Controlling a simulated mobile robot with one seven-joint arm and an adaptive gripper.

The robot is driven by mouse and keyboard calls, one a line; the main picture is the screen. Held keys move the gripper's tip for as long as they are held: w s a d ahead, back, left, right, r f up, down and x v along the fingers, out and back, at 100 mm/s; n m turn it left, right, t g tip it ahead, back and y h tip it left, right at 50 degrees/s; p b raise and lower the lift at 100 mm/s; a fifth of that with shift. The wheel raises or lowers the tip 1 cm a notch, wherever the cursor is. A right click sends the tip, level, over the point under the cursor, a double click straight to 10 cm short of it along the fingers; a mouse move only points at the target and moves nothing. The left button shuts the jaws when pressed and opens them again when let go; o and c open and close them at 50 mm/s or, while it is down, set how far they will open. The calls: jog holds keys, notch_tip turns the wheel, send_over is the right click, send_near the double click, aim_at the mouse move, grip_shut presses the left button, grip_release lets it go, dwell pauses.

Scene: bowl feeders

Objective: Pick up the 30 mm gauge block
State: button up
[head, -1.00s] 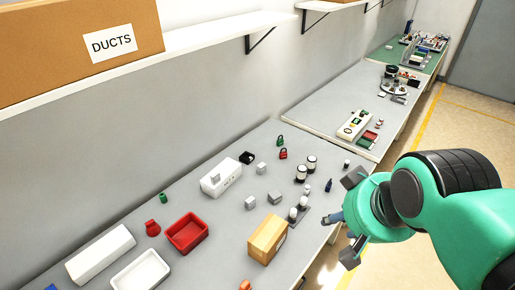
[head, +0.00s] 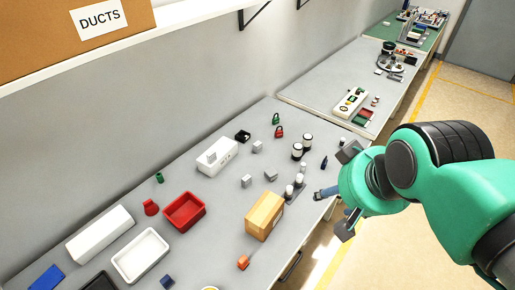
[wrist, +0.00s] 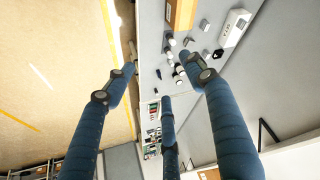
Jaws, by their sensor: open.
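Several small grey blocks lie on the grey bench: one at the back (head: 257,147), one nearer the front left (head: 246,181), and a slightly larger-looking one (head: 271,175). I cannot read sizes, so which is the 30 mm gauge block is unclear. Another small block sits on the white holder (head: 217,157). My gripper (head: 335,192) is open and empty beyond the bench's front edge, right of the blocks and apart from them. In the wrist view, its blue fingers (wrist: 158,80) are spread, with grey blocks (wrist: 204,25) beyond them near the top.
A cardboard-coloured box (head: 264,215) and white-topped posts (head: 299,181) stand between the blocks and the bench's front edge. Black-and-white cylinders (head: 297,151) stand behind. A red tray (head: 185,211) and white tray (head: 141,257) lie left. A shelf overhangs the back wall.

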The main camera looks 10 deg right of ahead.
jog(key=shift+w+r, duration=0.1)
jog(key=w+a+r+n+g+p, duration=0.1)
jog(key=w+r, duration=0.2)
jog(key=w, duration=0.6)
jog(key=w+a+r+n+g+p, duration=0.1)
jog(key=w+r, duration=0.2)
jog(key=w, duration=0.6)
jog(key=w+a+f+n+p, duration=0.1)
jog(key=w+f, duration=0.1)
jog(key=w, duration=0.7)
jog(key=w+a+f+n+p, duration=0.1)
jog(key=w+f, duration=0.1)
jog(key=w, duration=0.7)
jog(key=w+a+f+n+g+p, duration=0.2)
jog(key=w+a+f, duration=0.1)
jog(key=w+f, duration=1)
jog(key=w+a+f+n, duration=0.1)
jog(key=w+a+f, duration=0.1)
jog(key=w+f, duration=0.4)
jog(key=w+a+f+n+g+p, duration=0.1)
jog(key=w+f, duration=0.5)
jog(key=f, duration=0.5)
jog(key=shift+w+a+f+g, duration=0.25)
jog(key=shift+a+f+g, duration=0.05)
jog(key=shift+a+f, duration=0.1)
